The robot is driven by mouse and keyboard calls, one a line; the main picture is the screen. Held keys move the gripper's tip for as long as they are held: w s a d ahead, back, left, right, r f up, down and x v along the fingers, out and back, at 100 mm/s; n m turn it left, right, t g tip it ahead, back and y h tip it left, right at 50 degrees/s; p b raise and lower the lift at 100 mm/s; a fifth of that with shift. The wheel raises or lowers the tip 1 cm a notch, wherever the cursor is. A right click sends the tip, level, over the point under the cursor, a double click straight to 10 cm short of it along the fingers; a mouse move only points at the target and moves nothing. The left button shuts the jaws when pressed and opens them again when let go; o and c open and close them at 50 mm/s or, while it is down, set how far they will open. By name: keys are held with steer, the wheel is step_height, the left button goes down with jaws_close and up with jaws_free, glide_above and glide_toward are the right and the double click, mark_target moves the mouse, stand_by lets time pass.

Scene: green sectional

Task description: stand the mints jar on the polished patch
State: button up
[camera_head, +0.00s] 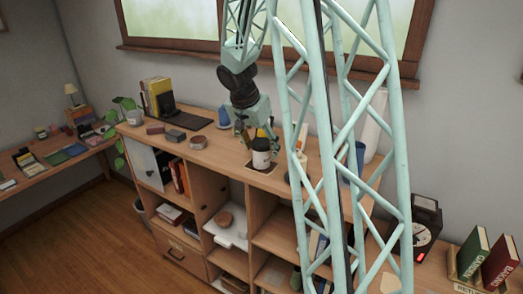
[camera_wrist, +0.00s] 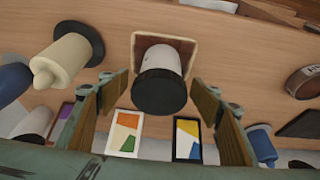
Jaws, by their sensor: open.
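The mints jar, a white jar with a black lid (camera_head: 261,157), stands upright on the wooden counter; I cannot read any label. In the wrist view its black lid (camera_wrist: 160,92) faces me and its white body is behind. A brown square with a pale rim, the polished patch (camera_wrist: 141,39), shows around the jar's base, and the jar appears to stand on it. In the head view a dark edge of the patch (camera_head: 250,166) shows by the base. My gripper (camera_head: 260,138) is open above the jar; in the wrist view its fingers (camera_wrist: 160,84) are apart on either side of the lid.
Two colourful cards (camera_wrist: 125,134) show below. A round brown tin (camera_head: 198,142) sits left on the counter. My lattice column hides part of the right side.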

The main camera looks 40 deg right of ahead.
steer(key=v, duration=1.1)
steer(key=shift+s+a+f, duration=0.1)
stand_by(0.5)
steer(key=s+a+r+n+t+y, duration=0.1)
steer(key=s+a+r+n, duration=0.2)
steer(key=s+a+r, duration=0.35)
steer(key=s+a+r+n+y, duration=0.1)
steer(key=s+a+r+n, duration=0.2)
steer(key=s+a, duration=0.7)
steer(key=s+a+f+n+t+y, duration=0.1)
steer(key=s+a+n, duration=0.7)
steer(key=s+a, duration=0.9)
steer(key=shift+s+a+n+t+y, duration=0.35)
steer(key=shift+s+y, duration=0.25)
steer(key=shift+s, duration=0.15)
steer(key=shift+a, duration=0.1)
